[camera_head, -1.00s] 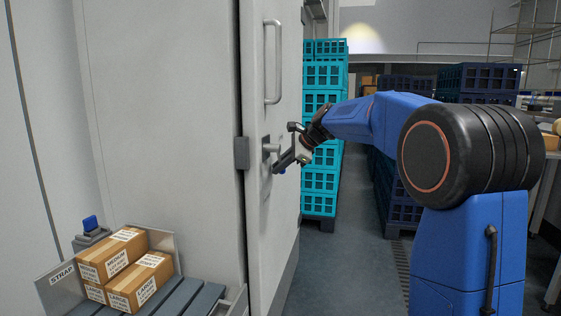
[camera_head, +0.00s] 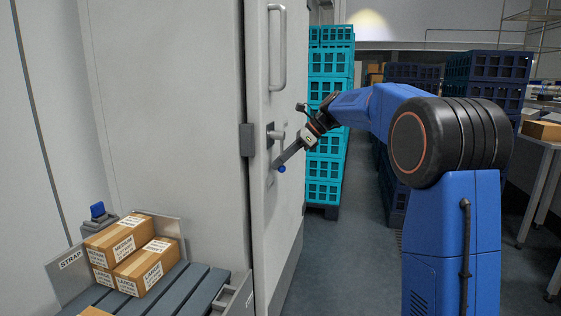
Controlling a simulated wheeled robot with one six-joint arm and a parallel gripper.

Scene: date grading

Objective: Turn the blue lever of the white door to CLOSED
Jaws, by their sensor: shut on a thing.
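The white door (camera_head: 277,210) stands at the centre, seen at a steep angle, with a long pull handle near its top. The lever's blue end (camera_head: 282,169) shows low beside the door face, at the bottom of a slanting dark grey bar. My gripper (camera_head: 303,138) is at the bar's upper right, shut on the lever. The jaws are small here and the exact grip is hard to see. No OPEN or CLOSED mark is readable.
Turquoise crates (camera_head: 327,120) stand stacked behind my gripper, and dark blue crates (camera_head: 486,80) stand further right. Cartons (camera_head: 137,268) lie on a slatted conveyor (camera_head: 190,288) at lower left, near a STRAP plate. The floor (camera_head: 345,262) between door and arm is clear.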

